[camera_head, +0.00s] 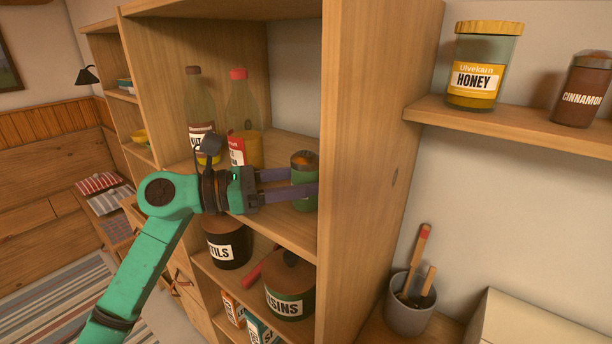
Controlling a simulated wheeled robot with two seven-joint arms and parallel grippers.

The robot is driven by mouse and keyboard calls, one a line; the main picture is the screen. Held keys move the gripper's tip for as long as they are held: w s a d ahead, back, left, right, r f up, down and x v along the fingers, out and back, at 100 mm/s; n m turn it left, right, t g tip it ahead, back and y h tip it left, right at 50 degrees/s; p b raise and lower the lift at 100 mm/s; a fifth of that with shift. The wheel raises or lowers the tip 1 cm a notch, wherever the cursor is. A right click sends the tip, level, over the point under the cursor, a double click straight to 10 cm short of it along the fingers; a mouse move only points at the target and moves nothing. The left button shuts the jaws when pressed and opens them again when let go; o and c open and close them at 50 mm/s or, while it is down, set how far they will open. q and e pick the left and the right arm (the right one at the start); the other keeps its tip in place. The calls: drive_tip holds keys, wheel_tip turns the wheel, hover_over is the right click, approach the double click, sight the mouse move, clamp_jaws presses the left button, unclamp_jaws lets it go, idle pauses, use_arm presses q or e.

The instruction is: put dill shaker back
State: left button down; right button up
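A small green shaker (304,203) with an orange-brown top is at the right end of the middle shelf compartment, close to the upright side panel. No label can be read on it, so I cannot confirm that it is the dill. My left gripper (304,182) reaches in from the left with its purple fingers on either side of the shaker. The near finger crosses in front of it, and the far finger passes behind. The fingers look closed on it. The shaker is upright; I cannot tell whether its base touches the shelf (276,222). My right gripper is not in view.
A tall red-capped bottle (241,110) and a dark-capped bottle (194,100) stand behind my gripper. Jars (290,287) and cartons fill the shelves below. The side panel (372,170) is close on the right. A honey jar (483,65) and cinnamon jar (581,90) stand on the wall shelf.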

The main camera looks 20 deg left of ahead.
use_arm(q)
drive_tip(key=shift+s+a, duration=0.1)
drive_tip(key=shift+a, duration=0.1)
drive_tip(key=c, duration=0.5)
unclamp_jaws()
drive_tip(key=shift+a, duration=0.15)
drive_tip(key=shift+c, duration=0.2)
drive_tip(key=o, duration=0.3)
drive_tip(key=shift+o, duration=0.2)
